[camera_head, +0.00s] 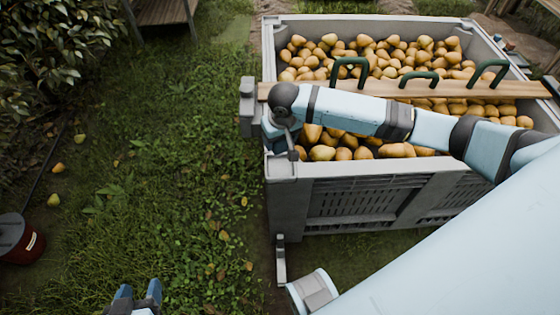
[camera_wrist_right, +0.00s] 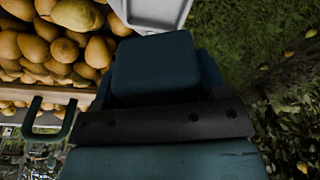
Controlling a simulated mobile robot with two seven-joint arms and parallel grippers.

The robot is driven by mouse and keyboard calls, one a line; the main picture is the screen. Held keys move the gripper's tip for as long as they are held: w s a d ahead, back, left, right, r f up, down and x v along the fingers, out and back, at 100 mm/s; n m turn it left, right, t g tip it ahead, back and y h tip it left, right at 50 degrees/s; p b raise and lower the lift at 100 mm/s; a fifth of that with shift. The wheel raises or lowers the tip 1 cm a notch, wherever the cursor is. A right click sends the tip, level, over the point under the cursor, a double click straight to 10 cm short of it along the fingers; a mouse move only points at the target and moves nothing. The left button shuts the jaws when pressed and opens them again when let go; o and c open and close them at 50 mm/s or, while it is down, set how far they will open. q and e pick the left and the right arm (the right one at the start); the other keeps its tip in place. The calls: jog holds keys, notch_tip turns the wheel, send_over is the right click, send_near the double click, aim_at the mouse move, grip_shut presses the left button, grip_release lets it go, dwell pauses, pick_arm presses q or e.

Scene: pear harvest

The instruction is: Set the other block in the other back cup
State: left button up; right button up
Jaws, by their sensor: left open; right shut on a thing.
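My right gripper (camera_head: 290,150) is at the near left corner of the pear crate, with its arm reaching across from the right. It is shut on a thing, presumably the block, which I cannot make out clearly. In the right wrist view dark teal gripper parts (camera_wrist_right: 155,70) fill the middle and hide what is held. A grey box-shaped piece (camera_head: 248,115) stands at the crate's left wall by the plank's end; I cannot tell whether it is a cup or a block. My left gripper (camera_head: 139,292) is open and empty over the grass at the bottom edge.
The grey crate (camera_head: 350,168) is full of pears (camera_head: 345,50). A wooden plank (camera_head: 385,88) with green handles (camera_head: 350,68) lies across it, and a handle also shows in the right wrist view (camera_wrist_right: 45,118). A red bucket (camera_head: 22,245) stands far left.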

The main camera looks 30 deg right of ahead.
notch_tip(320, 180, down, 8)
jog(key=shift+f+b, duration=0.1)
jog(key=shift+b, duration=0.95)
jog(key=shift+f, duration=0.35)
pick_arm(q)
jog(key=shift+w+d+r, duration=0.1)
jog(key=shift+d+r, duration=0.05)
pick_arm(e)
jog(key=shift+f+p, duration=0.3)
jog(key=o, duration=0.9)
jog(key=shift+f, duration=0.1)
pick_arm(q)
jog(key=shift+f, duration=0.45)
